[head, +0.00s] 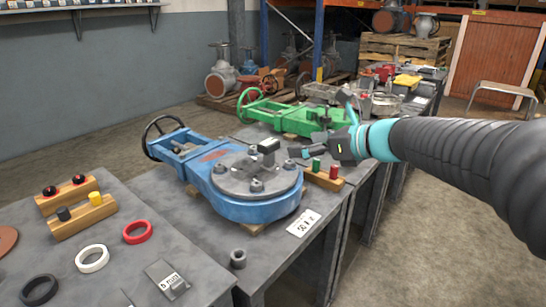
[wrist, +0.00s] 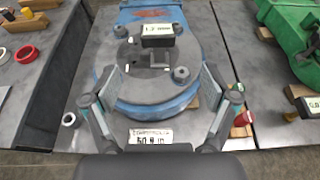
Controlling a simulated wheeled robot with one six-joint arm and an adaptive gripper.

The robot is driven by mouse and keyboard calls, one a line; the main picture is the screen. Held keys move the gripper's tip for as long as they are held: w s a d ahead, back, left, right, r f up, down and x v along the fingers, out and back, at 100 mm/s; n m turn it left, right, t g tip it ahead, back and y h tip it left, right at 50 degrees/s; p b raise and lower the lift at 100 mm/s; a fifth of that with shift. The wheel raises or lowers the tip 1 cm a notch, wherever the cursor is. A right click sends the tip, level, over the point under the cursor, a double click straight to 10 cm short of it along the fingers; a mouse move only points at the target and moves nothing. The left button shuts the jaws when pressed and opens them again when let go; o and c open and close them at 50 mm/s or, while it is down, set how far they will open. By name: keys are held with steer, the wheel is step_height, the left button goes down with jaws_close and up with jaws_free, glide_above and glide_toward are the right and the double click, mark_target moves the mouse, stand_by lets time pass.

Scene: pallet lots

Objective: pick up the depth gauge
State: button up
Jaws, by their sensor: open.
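The likely depth gauge (head: 264,148) is a small dark block with a pale display, standing on the round grey flange (head: 235,178) of a blue valve (head: 265,208). In the wrist view the gauge (wrist: 158,36) lies ahead, just beyond the fingertips and near the middle. Its lower part is hard to make out. My gripper (wrist: 161,82) is open and empty, its two fingers wide apart over the flange. In the head view my gripper (head: 320,128) is to the right of the gauge, apart from it.
Bolts stand around the gauge on the flange. A wooden block with green and red plugs (head: 323,178) lies right of the blue valve, and a green valve (head: 295,118) stands behind. A paper tag (head: 303,222) and a grey ring (head: 238,258) lie in front. Rings (head: 92,258) lie on the left table.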

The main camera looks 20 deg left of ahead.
mark_target(267, 141)
steer(key=x, duration=0.6)
steer(key=shift+a, duration=0.1)
steer(key=shift+x, duration=2.75)
steer(key=shift+r, duration=0.15)
jaws_close()
steer(key=shift+r, duration=0.55)
step_height(267, 141, up, 3)
steer(key=shift+p, duration=0.5)
steer(key=w+d+r+p, duration=0.1)
steer(key=w+d+r, duration=0.3)
steer(key=d+r, duration=0.45)
steer(key=shift+s+a+f+b, duration=0.35)
steer(key=shift+a+f+b, duration=0.85)
steer(key=shift+a+f, duration=0.95)
steer(key=shift+s+a+f+b, duration=0.35)
steer(key=shift+a+f+b, duration=0.8)
steer(key=shift+a+f, duration=0.95)
steer(key=shift+s+a+f+b, duration=0.35)
steer(key=shift+a+f+b, duration=0.85)
steer(key=shift+a+f, duration=0.95)
